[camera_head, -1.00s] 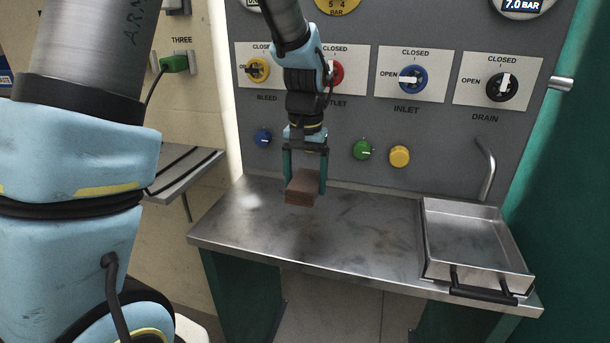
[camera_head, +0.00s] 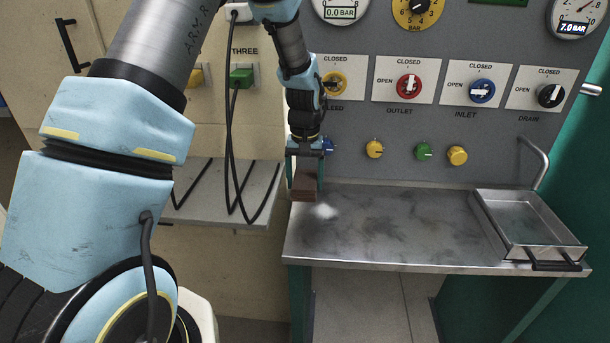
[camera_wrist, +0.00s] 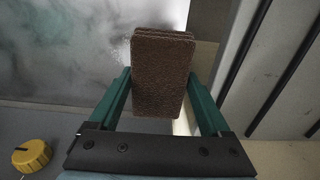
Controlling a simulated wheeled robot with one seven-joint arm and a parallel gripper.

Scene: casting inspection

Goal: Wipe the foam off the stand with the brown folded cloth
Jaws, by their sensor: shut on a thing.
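The brown folded cloth (camera_head: 304,190) is held between the two teal fingers of my gripper (camera_head: 305,176), at the stand's left end. In the wrist view the cloth (camera_wrist: 160,75) sits upright between the fingers, a layered block. The stand (camera_head: 400,247) has a grey metal top with dark smudges. A small white patch of foam (camera_head: 326,211) lies near its left edge, just right of and below the cloth in the head view. Whitish specks of foam (camera_wrist: 118,50) show left of the cloth in the wrist view. I cannot tell whether the cloth touches the top.
A metal tray (camera_head: 535,226) with a black handle is at the stand's right end. The panel behind has knobs, such as a yellow one (camera_head: 457,155), and gauges. A grey shelf (camera_head: 220,193) with hanging black cables is to the left. The stand's middle is clear.

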